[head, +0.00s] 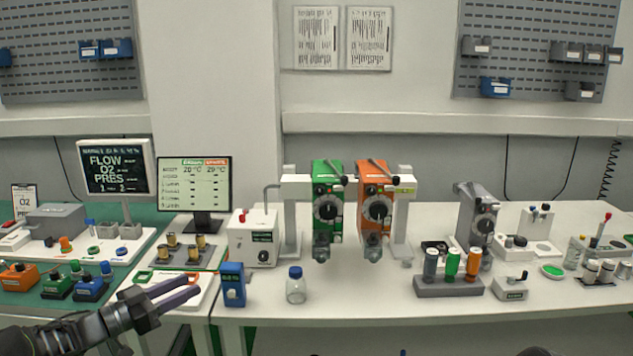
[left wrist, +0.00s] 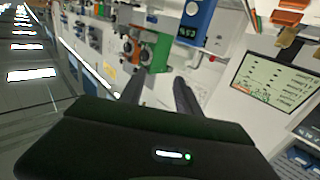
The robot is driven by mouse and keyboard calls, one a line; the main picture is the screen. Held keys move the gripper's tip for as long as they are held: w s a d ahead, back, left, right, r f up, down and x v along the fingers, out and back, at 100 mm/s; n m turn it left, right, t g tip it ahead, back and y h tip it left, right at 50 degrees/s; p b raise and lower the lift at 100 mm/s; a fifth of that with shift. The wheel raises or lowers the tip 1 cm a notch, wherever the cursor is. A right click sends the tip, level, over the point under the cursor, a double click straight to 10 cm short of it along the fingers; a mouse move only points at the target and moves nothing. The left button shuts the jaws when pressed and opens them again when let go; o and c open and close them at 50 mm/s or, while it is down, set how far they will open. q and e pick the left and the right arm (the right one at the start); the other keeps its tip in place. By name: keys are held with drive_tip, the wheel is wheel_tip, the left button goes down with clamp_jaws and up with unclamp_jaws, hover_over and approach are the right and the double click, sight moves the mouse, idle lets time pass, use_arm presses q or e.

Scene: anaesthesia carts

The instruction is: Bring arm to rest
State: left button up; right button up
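My left gripper (head: 180,294) reaches in from the lower left in the head view, in front of the bench's front edge. Its two dark fingers are a little apart with nothing between them. In the left wrist view both fingers (left wrist: 160,92) show spread, with a gap between them and no object held. My right gripper is not visible in the head view; only small dark shapes show at the bottom edge.
The blue meter (head: 232,285) and a blue-capped bottle (head: 296,286) stand close right of my left gripper. A white tray (head: 205,295) lies behind it. Green and orange vaporizers (head: 327,205) stand mid-bench. The bench front strip (head: 360,305) is clear.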

use_arm(q)
drive_tip(key=w+a+f+n+t+y, duration=0.25)
drive_tip(key=f+n+y, duration=0.35)
drive_tip(key=f, duration=0.4)
drive_tip(key=s+d+f+n+g+y, duration=0.2)
drive_tip(key=s+d+f, duration=0.15)
drive_tip(key=f, duration=0.55)
drive_tip(key=s+d+f+n+g+y, duration=0.1)
drive_tip(key=s+d+f+g+y, duration=0.15)
drive_tip(key=s+f, duration=0.45)
drive_tip(key=s+d+f+n+g+h, duration=0.1)
drive_tip(key=s+d+f+g, duration=0.4)
drive_tip(key=s+d+f, duration=0.6)
drive_tip(key=s+d+f+g, duration=0.1)
drive_tip(key=s+d+g, duration=0.1)
drive_tip(key=s, duration=0.5)
drive_tip(key=s+d+f+g+h, duration=0.1)
drive_tip(key=s+d+f, duration=0.1)
drive_tip(key=s, duration=0.5)
drive_tip(key=s+d+f+g, duration=0.2)
drive_tip(key=s+d, duration=0.2)
drive_tip(key=s, duration=0.3)
drive_tip(key=shift+s+g, duration=0.2)
drive_tip(key=shift+g, duration=0.1)
